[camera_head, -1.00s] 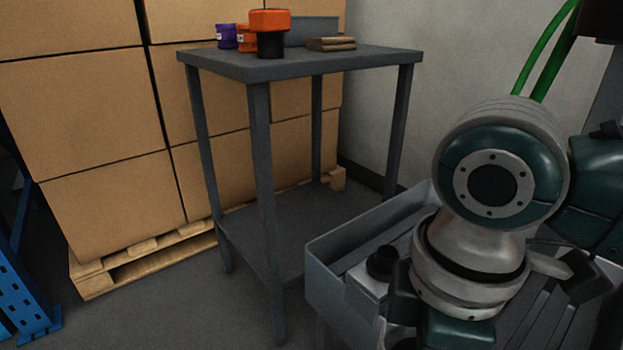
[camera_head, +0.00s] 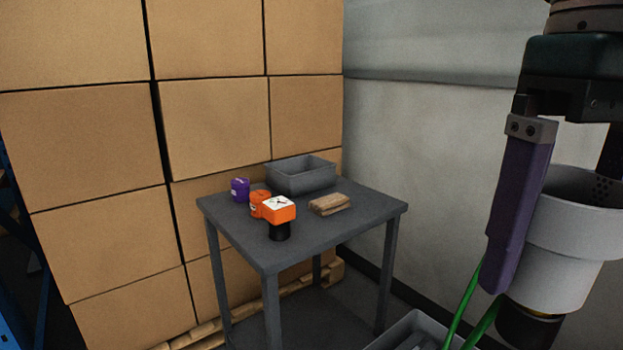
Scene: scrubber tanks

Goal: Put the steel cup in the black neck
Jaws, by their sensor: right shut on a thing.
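My right gripper (camera_head: 557,215) hangs at the right edge. It is shut on a pale grey cup (camera_head: 572,275), which I take as the steel cup. One long purple finger lies along the cup's left side; the other finger is mostly hidden behind the cup's rim. Small holes show inside the cup. A dark round part shows right below the cup; I cannot tell whether it belongs to the cup or is the black neck. No black neck shows clearly elsewhere. My left gripper is not in view.
A grey table (camera_head: 345,232) holds a purple canister (camera_head: 240,189), an orange canister (camera_head: 257,203), an orange-and-black tool (camera_head: 280,215), wooden blocks (camera_head: 330,204) and a grey bin (camera_head: 301,176). Stacked cartons (camera_head: 80,150) stand behind. A grey tray (camera_head: 418,328) and green hoses (camera_head: 464,300) are at lower right.

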